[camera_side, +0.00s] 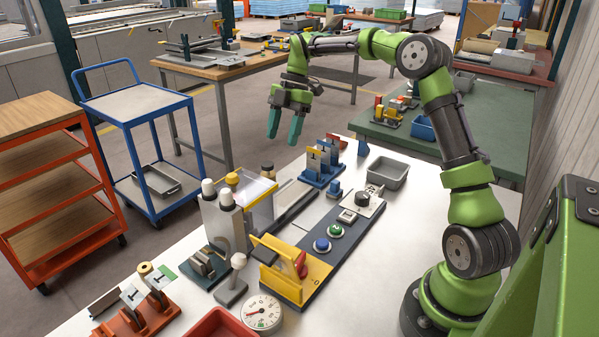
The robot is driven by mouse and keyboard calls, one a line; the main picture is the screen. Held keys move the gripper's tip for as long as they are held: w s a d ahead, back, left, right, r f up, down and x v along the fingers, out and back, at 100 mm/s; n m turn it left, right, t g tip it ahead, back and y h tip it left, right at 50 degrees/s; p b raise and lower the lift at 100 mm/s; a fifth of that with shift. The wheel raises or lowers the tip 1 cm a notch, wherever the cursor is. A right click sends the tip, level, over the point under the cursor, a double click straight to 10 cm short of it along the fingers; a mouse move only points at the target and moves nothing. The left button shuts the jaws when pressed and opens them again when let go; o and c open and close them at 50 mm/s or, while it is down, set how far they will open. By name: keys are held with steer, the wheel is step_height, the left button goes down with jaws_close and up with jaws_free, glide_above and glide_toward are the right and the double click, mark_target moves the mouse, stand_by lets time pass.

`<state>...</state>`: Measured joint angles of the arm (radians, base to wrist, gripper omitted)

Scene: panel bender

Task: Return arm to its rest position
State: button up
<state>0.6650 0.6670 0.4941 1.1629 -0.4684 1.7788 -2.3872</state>
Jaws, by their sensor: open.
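My gripper (285,125) hangs at the end of my green arm, above the far left part of the white table (400,207). Its two teal fingers point down and are apart, with nothing between them. The arm is raised and reaches from its base at the right front over to the upper middle of the picture. The panel bender (232,220), with a clear yellow-edged guard, stands on the table below and in front of my gripper. My gripper touches nothing that I can see.
A control strip with green and blue buttons (328,239) lies beside the bender. A grey bin (387,172) and a blue rack (321,165) stand further back. A dial gauge (263,312) and red tray (222,326) are at the front. A blue cart (138,101) stands left.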

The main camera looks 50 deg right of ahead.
steer(key=s+a+r+m+t+h, duration=0.1)
steer(key=s+a+m+t, duration=0.1)
steer(key=s+a+m, duration=0.3)
steer(key=s+a+r+m+t, duration=0.2)
steer(key=s+a+m, duration=0.2)
steer(key=s+m, duration=0.5)
steer(key=s+a+r+m+t+h, duration=0.1)
steer(key=s+a+m+t, duration=0.2)
steer(key=s+a+m, duration=0.2)
steer(key=s+m, duration=0.3)
steer(key=s, duration=0.2)
steer(key=shift+a+r+h, duration=0.3)
steer(key=shift+a+r, duration=0.05)
steer(key=shift+r, duration=0.05)
